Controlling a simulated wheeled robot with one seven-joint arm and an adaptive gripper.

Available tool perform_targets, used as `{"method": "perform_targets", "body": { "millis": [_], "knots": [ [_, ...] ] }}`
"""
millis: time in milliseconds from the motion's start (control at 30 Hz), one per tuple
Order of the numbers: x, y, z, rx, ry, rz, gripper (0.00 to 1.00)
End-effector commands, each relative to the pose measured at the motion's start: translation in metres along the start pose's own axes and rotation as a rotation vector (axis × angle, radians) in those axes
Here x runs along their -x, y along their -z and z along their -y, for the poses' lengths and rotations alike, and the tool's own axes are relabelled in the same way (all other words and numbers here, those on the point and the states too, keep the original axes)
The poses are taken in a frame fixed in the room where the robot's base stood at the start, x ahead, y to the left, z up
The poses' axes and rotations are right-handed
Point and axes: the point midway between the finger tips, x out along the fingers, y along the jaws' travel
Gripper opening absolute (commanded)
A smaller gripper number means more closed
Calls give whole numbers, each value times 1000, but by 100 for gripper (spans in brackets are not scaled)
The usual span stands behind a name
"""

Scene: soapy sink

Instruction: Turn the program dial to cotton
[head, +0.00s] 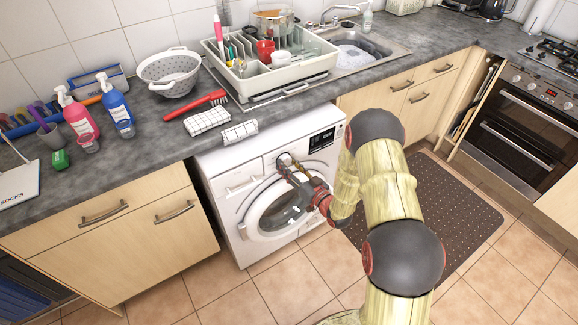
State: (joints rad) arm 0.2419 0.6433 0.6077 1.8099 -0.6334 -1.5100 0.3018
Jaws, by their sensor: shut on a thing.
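A white washing machine (227,203) stands under the grey counter, its round door (254,221) shut. The program dial (284,159) is on the upper front panel, left of a dark display (322,138). My gripper (287,164) reaches up in front of the machine, with its fingertips at the dial. It is shut on the dial, and the fingers partly cover it. The dial's markings and pointer are too small to read.
The counter above holds a dish rack (270,75), a colander (169,72), a red brush (196,105), folded cloths (207,119) and soap bottles (117,108). A brown mat (465,215) lies on the tiled floor at right. An oven (527,130) stands beyond it.

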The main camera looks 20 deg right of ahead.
Motion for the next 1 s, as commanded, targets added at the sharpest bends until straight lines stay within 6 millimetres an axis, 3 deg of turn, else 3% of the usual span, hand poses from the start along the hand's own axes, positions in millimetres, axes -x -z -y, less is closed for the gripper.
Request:
{"method": "perform_targets", "body": {
  "millis": [1000],
  "knots": [
    [0, 0, 1, -739, 10, -57, 13]
  ]
}}
